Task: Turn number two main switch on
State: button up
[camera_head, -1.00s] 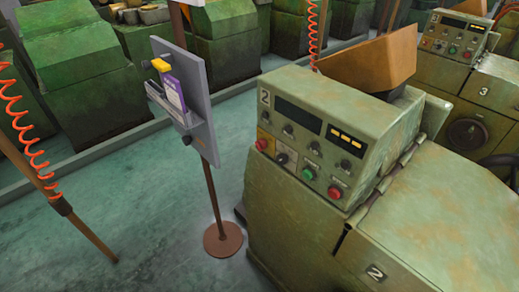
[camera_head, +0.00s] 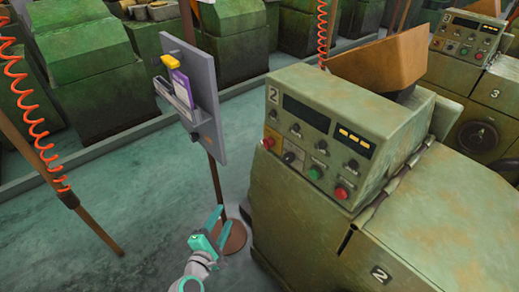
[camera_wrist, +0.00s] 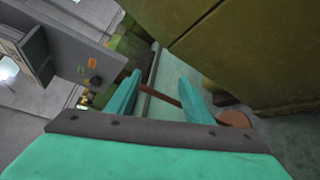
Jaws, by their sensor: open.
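The number two machine (camera_head: 300,205) is green and worn. Its sloped control panel (camera_head: 318,140) carries a "2" label, a dark display and several knobs and buttons. A red control (camera_head: 271,142) on a yellow patch is at the panel's lower left, with a black switch knob (camera_head: 290,157) beside it. Which one is the main switch, and its setting, I cannot tell. My teal gripper (camera_head: 217,228) is open and empty, low in front of the machine and left of the panel, apart from it. The wrist view shows its spread fingers (camera_wrist: 160,84), with the machine's side (camera_wrist: 235,50) close by.
A grey board (camera_head: 205,95) on a brown post with a round foot (camera_head: 232,238) stands just behind my gripper. A post with an orange coiled cable (camera_head: 30,110) is at left. The number three machine (camera_head: 468,80) is at right. Floor between the posts is clear.

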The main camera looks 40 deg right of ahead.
jog(key=w+d+r+m+g+h, duration=0.1)
jog(key=w+d+r+g+h, duration=0.15)
jog(key=r, duration=0.35)
jog(key=w+d+r+g+h, duration=0.1)
jog(key=d+r, duration=0.2)
jog(key=r, duration=0.2)
jog(key=m+g+h, duration=0.2)
jog(key=g, duration=0.3)
send_near(264, 145)
jog(key=d, duration=0.8)
jog(key=shift+w+d+f, duration=0.15)
jog(key=shift+w+d, duration=0.15)
jog(key=shift+w, duration=0.05)
jog(key=c, duration=1)
